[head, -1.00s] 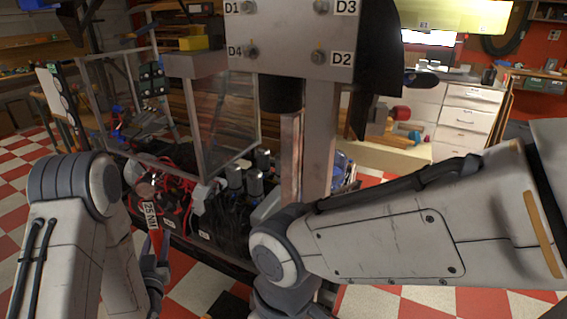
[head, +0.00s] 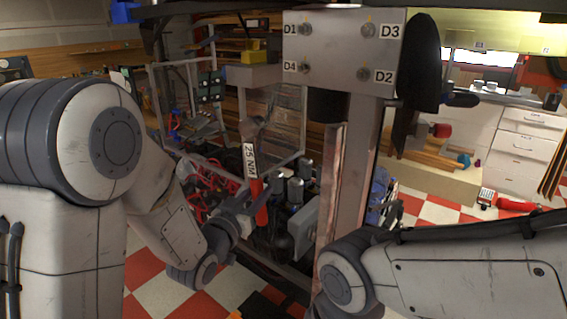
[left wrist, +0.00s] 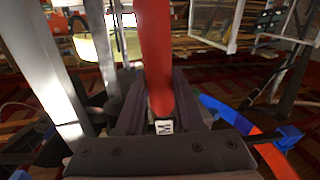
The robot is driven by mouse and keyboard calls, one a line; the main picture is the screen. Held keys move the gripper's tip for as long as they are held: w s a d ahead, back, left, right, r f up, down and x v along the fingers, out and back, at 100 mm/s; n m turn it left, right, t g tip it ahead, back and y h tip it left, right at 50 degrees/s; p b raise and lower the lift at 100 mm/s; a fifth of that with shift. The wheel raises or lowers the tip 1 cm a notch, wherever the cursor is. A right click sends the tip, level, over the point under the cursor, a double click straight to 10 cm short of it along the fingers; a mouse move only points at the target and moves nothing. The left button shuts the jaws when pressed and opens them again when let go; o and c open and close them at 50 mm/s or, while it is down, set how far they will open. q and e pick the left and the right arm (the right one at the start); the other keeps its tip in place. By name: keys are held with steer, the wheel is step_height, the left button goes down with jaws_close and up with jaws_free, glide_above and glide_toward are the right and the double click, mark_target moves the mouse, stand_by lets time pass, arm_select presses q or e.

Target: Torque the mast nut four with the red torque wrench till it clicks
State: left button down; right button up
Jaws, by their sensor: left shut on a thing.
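The red torque wrench (head: 262,213) stands roughly upright in my left gripper (head: 247,202), with its "25 NM" label and its grey head up. Its red shaft (left wrist: 156,60) also shows in the left wrist view, between the two dark fingers of my left gripper (left wrist: 158,100), which are shut on it. The mast plate (head: 335,50) is at upper centre, with several nuts. The nut at label D4 (head: 304,68) is at its lower left, above and to the right of the wrench head, which is apart from it. My right gripper is out of view.
The mast post (head: 355,150) runs down below the plate. A clear-panelled frame (head: 160,100) stands to the left. Cables and dark cylinders (head: 295,188) fill the base behind the wrench. A dark rounded part (head: 420,60) stands right of the plate.

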arm_select(q)
steer(key=s+d+r+m+g+h, duration=0.1)
steer(key=s+d+r+h, duration=0.1)
steer(key=s+d+r, duration=0.3)
steer(key=s+d+r+g+h, duration=0.1)
steer(key=s+d+r+h, duration=0.15)
steer(key=r, duration=0.45)
steer(key=w, duration=0.1)
steer(key=w+d, duration=0.1)
steer(key=w, duration=0.1)
steer(key=shift+d+y+p, duration=0.3)
steer(key=shift+d+y, duration=0.05)
steer(key=shift+w, duration=0.15)
steer(key=shift+w+d, duration=0.15)
steer(key=shift+w, duration=0.05)
steer(key=w+a+m+b, duration=0.2)
steer(key=w+a+m, duration=0.2)
steer(key=w, duration=0.1)
steer(key=shift+a+f+m, duration=0.15)
steer(key=shift+m, duration=0.25)
stand_by(0.6)
